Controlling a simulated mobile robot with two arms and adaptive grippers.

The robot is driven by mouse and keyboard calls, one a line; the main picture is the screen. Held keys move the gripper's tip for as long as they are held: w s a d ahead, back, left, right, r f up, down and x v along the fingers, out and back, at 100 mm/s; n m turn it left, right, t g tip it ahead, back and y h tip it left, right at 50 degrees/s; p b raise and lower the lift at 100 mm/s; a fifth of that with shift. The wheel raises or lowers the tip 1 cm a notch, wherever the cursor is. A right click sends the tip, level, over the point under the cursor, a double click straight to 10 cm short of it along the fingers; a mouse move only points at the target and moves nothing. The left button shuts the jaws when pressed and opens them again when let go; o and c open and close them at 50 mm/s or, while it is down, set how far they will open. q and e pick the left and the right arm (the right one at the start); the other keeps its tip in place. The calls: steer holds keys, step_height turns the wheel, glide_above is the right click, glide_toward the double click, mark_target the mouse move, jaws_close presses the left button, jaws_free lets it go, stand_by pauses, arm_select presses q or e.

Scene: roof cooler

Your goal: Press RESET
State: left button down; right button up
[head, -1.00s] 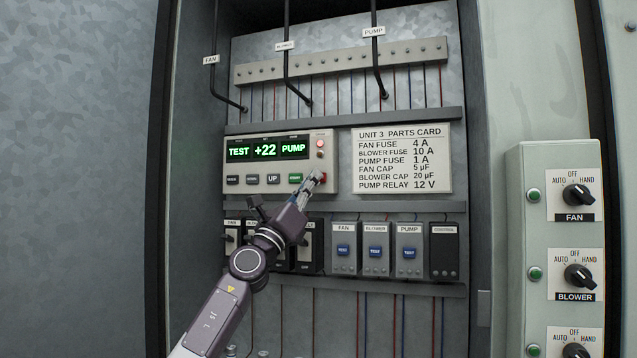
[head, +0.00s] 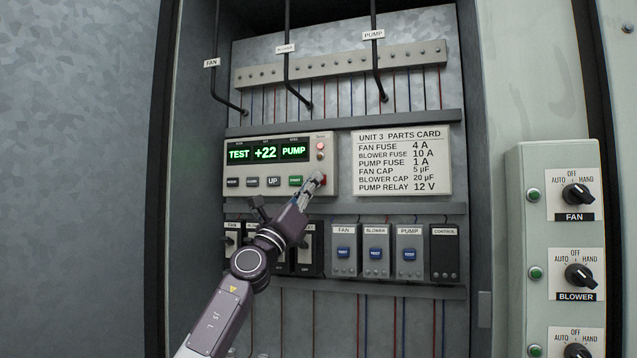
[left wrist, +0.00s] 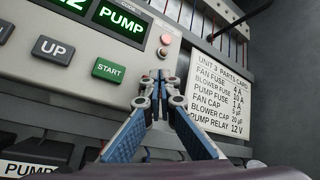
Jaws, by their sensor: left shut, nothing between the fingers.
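The control panel (head: 230,183) is beige, with a green display reading TEST, +22 and PUMP. A row of buttons runs below the display, with a green START button (head: 295,181) towards the right; it also shows in the left wrist view (left wrist: 108,70). A bit of red (head: 323,181) shows at my fingertips, right of START; no RESET label is readable. My left gripper (head: 317,178) is shut and empty, its tips at the panel's lower right corner. In the left wrist view the fingertips (left wrist: 160,76) hide the panel behind them; contact cannot be told. My right gripper is not in view.
A parts card (head: 402,160) is right of the panel. Relay modules with blue TEST buttons (head: 376,252) sit below. Black cables hang above. A switch box (head: 562,150) with FAN and BLOWER knobs is at the far right.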

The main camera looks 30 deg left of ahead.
arm_select(q)
steer(key=shift+w+b, duration=0.2)
steer(key=shift+b, duration=0.1)
stand_by(0.4)
steer(key=shift+s+r+p, duration=0.1)
steer(key=shift+s+p, duration=0.2)
steer(key=shift+p, duration=0.5)
steer(key=shift+s+d+p, duration=0.2)
steer(key=shift+s+p, duration=0.25)
steer(key=shift+s, duration=0.05)
steer(key=shift+f, duration=0.2)
steer(key=s+p, duration=0.2)
steer(key=p, duration=0.1)
steer(key=s+d+p, duration=0.1)
steer(key=s+p, duration=0.1)
steer(key=s, duration=0.1)
steer(key=shift+d+p, duration=0.1)
steer(key=shift+p, duration=0.3)
